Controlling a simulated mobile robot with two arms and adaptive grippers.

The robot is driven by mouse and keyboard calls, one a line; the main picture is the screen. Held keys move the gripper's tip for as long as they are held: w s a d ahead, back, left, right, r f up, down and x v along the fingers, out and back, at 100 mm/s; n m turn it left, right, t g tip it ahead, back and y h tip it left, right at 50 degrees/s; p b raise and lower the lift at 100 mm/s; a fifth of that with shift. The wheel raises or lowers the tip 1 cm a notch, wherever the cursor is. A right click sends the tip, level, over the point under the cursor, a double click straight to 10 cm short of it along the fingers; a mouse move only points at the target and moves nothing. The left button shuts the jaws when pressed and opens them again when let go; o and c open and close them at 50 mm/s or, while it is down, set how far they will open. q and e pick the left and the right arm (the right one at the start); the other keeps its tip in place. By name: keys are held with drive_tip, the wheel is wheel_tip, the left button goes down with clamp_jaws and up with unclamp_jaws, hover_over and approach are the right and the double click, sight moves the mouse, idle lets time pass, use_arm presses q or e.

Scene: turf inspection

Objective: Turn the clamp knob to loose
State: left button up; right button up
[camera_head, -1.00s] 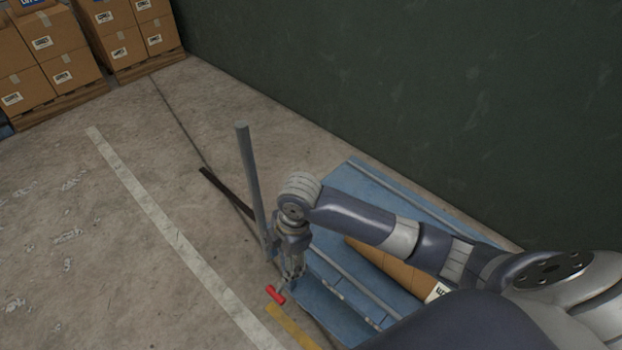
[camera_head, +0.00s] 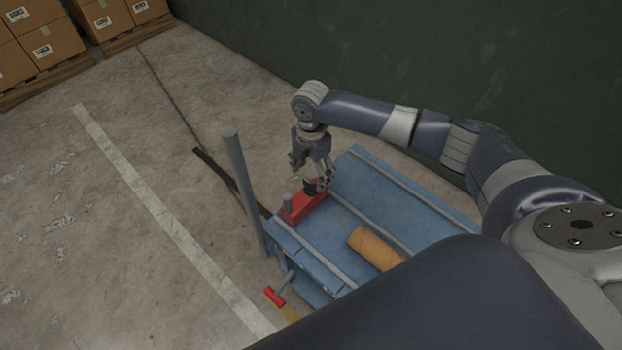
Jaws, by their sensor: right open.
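A red block (camera_head: 299,208) sits on the blue cart top (camera_head: 352,185), near its back left corner. A dark round knob (camera_head: 311,188) and a short grey post (camera_head: 287,203) show on the block. My right gripper (camera_head: 315,182) points down at the knob with its fingers open; whether they touch it I cannot tell, as they partly hide it. A red T-shaped handle (camera_head: 274,297) sticks out on a grey rod low at the cart's left end. No mark on the knob can be read. My left gripper is out of view.
A tall grey post (camera_head: 243,190) stands at the cart's left end. An orange-brown roll (camera_head: 374,248) lies on the cart between raised rails. A dark green wall (camera_head: 420,60) rises behind. Stacked boxes (camera_head: 50,45) stand far left; the floor (camera_head: 110,200) there is clear.

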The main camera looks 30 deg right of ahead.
sight(311, 184)
drive_tip(key=shift+f, duration=2.2)
drive_tip(key=shift+c, duration=0.6)
drive_tip(key=c, duration=0.9)
